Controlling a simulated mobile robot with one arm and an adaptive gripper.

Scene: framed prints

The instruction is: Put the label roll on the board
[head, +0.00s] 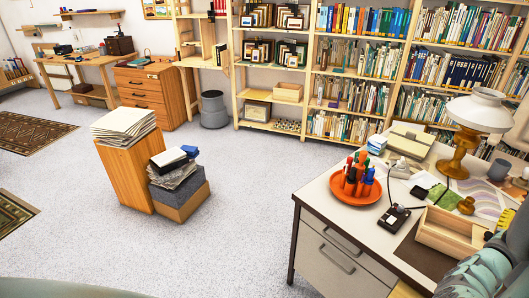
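I cannot make out a label roll for certain. I cannot tell which flat piece is the board; a dark brown flat panel (424,257) lies at the desk's front, beside an open wooden box (447,232). My arm comes in at the lower right corner and covers part of the desk. My gripper's fingers do not show.
On the desk stand an orange dish (347,196) of colored bottles, a white-shaded lamp (481,112) and a small black device (394,217). Bookshelves line the back wall.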

